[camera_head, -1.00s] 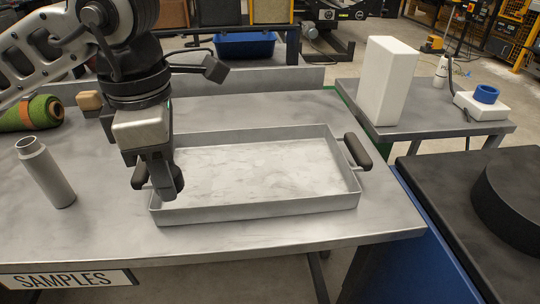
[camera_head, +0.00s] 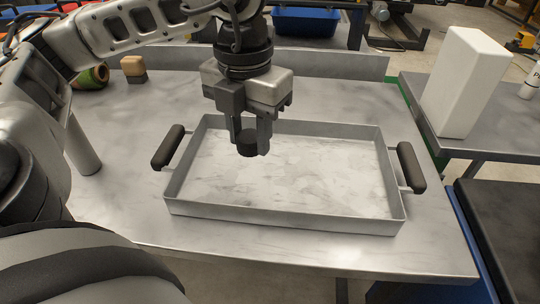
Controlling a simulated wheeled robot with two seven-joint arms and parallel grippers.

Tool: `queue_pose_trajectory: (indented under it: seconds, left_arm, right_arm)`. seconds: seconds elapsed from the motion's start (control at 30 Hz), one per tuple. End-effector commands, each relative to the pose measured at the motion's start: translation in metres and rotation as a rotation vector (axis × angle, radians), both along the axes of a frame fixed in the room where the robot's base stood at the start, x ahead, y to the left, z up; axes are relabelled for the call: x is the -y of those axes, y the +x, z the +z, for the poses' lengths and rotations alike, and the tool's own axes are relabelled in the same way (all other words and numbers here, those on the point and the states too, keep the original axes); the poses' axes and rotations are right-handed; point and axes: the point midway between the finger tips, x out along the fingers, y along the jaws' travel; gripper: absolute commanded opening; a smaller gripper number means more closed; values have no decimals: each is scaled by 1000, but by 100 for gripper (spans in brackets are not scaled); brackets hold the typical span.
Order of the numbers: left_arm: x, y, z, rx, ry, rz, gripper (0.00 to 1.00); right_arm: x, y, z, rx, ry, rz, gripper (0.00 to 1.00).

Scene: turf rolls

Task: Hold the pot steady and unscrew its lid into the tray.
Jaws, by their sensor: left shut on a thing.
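The tray (camera_head: 285,217) is a shallow grey metal box with black side handles, lying on the metal bench. Its visible floor is bare. My left gripper (camera_head: 258,128) points down over the tray's back-left part, shut on a small dark round lid (camera_head: 246,146). The lid appears held above the tray floor, but its exact height is hard to judge. The pot (camera_head: 83,150), a slim silver cylinder, stands on the bench left of the tray. My left arm hides its top and part of its side. My right gripper is not in view.
A wooden block (camera_head: 133,65) on a dark base and a green roll (camera_head: 92,76) lie at the back left. A raised ledge runs along the bench's back. A tall white block (camera_head: 466,85) stands on a side table at right.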

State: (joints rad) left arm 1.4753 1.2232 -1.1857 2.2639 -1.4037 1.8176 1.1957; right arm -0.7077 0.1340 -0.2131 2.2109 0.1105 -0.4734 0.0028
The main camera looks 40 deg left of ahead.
Motion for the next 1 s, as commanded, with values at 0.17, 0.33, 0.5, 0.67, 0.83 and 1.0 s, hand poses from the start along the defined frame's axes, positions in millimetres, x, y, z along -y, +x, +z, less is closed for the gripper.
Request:
queue_pose_trajectory:
  seconds: [0.17, 0.33, 0.5, 0.67, 0.83, 1.0]
  left_arm:
    - [4, 22, -29, -3, 1, -2, 7]
    - [6, 30, -39, -2, 0, -1, 7]
    - [7, 37, -61, -4, 2, -1, 7]
    - [7, 37, -76, -1, 1, -1, 7]
    - [7, 37, -77, 0, 0, -1, 7]
    - [7, 37, -81, -1, 0, -1, 8]
  right_arm:
    - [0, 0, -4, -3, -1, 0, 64]
    - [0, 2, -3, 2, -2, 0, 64]
    - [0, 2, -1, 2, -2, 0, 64]
    - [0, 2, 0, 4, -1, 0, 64]
    - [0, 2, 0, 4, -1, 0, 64]
    - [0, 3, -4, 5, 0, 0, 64]
